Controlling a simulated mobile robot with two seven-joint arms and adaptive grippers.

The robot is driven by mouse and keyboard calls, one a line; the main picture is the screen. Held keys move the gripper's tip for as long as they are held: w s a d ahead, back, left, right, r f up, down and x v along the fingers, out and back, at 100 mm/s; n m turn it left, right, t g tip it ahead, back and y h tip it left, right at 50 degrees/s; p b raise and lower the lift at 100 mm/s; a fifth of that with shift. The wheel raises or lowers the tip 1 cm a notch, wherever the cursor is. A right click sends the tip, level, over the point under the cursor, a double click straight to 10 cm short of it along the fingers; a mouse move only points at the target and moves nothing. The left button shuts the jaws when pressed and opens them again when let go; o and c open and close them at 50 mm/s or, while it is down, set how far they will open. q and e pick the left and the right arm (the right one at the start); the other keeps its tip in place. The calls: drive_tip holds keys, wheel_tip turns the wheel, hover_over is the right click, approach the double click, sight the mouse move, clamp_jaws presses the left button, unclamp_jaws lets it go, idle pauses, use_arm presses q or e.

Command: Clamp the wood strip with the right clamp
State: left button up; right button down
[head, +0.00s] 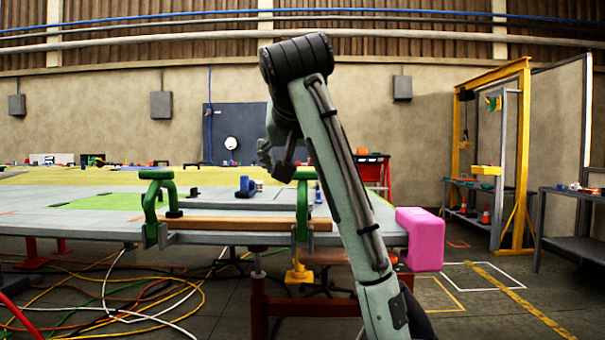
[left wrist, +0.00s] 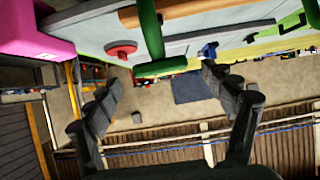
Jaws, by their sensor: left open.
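The wood strip (head: 240,224) lies along the front edge of the grey table. The green right clamp (head: 302,208) stands at its right end, with a yellow part (head: 299,270) below the table edge. A green left clamp (head: 152,205) stands at the other end. My left gripper (head: 275,162) is near the right clamp's top, partly hidden by my arm. In the left wrist view its two fingers (left wrist: 161,76) are open, and a green bar of the clamp (left wrist: 160,68) shows between the fingertips; whether they touch it I cannot tell. My right gripper is not in view.
A pink block (head: 420,238) covers the table corner right of the clamp. Blue objects (head: 245,187) stand on the table behind the strip. Cables (head: 130,300) lie on the floor at left. A yellow gantry frame (head: 525,150) stands at far right.

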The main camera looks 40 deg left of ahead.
sight(303, 172)
use_arm(q)
drive_tip(key=shift+v, duration=1.5)
drive_tip(key=x, duration=0.7)
drive_tip(key=shift+w+a+f, duration=0.15)
drive_tip(key=shift+f, duration=0.05)
drive_tip(key=shift+s, duration=0.2)
drive_tip(key=shift+r, duration=0.1)
